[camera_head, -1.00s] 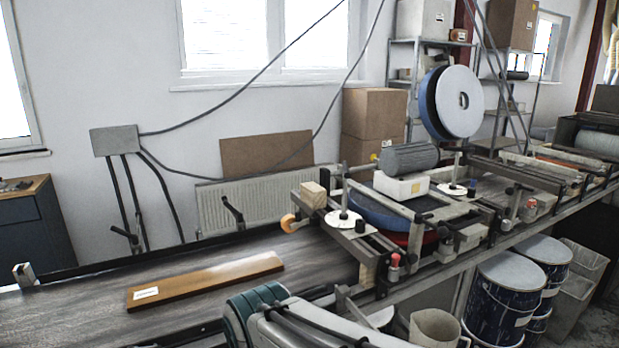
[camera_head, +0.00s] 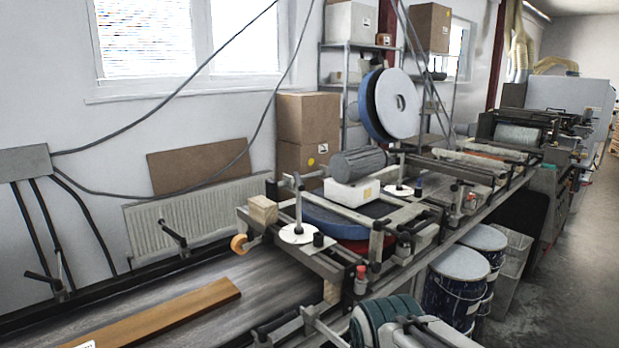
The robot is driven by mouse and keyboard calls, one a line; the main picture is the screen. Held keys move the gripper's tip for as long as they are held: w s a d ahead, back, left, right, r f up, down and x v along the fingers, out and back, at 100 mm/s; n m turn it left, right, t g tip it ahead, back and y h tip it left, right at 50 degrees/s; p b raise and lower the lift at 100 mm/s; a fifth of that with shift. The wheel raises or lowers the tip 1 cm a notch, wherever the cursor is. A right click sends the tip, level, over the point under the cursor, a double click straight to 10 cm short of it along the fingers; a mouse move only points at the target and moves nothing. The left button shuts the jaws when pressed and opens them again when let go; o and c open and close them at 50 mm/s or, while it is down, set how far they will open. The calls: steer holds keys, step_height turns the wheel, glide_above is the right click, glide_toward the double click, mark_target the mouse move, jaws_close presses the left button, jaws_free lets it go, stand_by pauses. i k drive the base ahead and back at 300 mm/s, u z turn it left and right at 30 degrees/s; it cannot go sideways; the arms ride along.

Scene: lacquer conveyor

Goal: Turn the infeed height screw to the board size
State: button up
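The infeed end of the conveyor machine shows in the head view, with a white round disc (camera_head: 298,233) on an upright screw post at its near left corner. A second white disc (camera_head: 398,190) with a post stands farther back. I cannot tell which one is the infeed height screw. A brown board (camera_head: 170,313) with a white label lies flat on the dark belt (camera_head: 175,282), left of the machine frame and apart from it. Part of my arm shows at the bottom edge; my gripper is not in view.
An orange roller (camera_head: 239,243) and a wooden block (camera_head: 263,209) sit at the machine's near left corner. A red-capped fitting (camera_head: 361,279) stands on the front rail. Blue drums (camera_head: 452,287) stand below the right side. The floor at the far right (camera_head: 585,240) is clear.

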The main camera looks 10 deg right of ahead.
mark_target(300, 186)
steer(key=z, duration=2.3)
steer(key=i, duration=1.5)
steer(key=u, duration=3.55)
steer(key=i, duration=0.5)
steer(key=u, duration=0.1)
